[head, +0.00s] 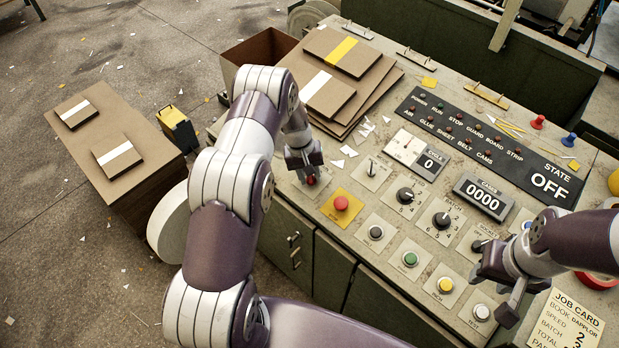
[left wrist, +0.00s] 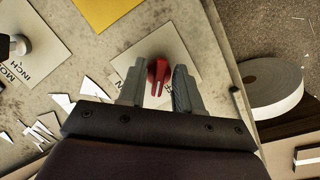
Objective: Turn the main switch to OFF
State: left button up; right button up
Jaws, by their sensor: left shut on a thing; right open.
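The main switch is a red rotary knob with a white mark (left wrist: 158,72) on a pale label plate (left wrist: 172,45), near the panel's edge. The white mark points down toward my wrist in the left wrist view. My left gripper (head: 308,170) is over the knob, its fingers on either side of it, and is shut on it. A bit of the red knob (head: 311,181) shows below the fingers in the head view. The plate's lettering is mostly hidden. The state display (head: 552,184) reads OFF. My right gripper (head: 497,285) is open and empty over the panel's right part.
A red push button on a yellow plate (head: 341,203) stands close to the left gripper. Other knobs and buttons fill the panel, with a counter (head: 483,196) behind. Board stacks (head: 333,75) and paper scraps lie at the back left.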

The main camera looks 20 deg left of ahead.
pick_arm(q)
jog(key=n, duration=0.2)
jog(key=n+b, duration=0.1)
jog(key=n, duration=0.1)
jog(key=shift+w+r+n+t+h+b, duration=0.1)
jog(key=shift+n+t+h+b, duration=0.5)
jog(key=shift+n+t+b, duration=0.15)
jog(key=shift+n, duration=1.25)
jog(key=shift+w+r+n, duration=0.1)
jog(key=shift+n, duration=0.2)
jog(key=o, duration=0.7)
jog(key=shift+c, duration=0.2)
jog(key=b+v, duration=0.1)
jog(key=v, duration=1.1)
jog(key=shift+s+r, duration=0.25)
jog(key=shift+r, duration=0.1)
jog(key=shift+a, duration=0.1)
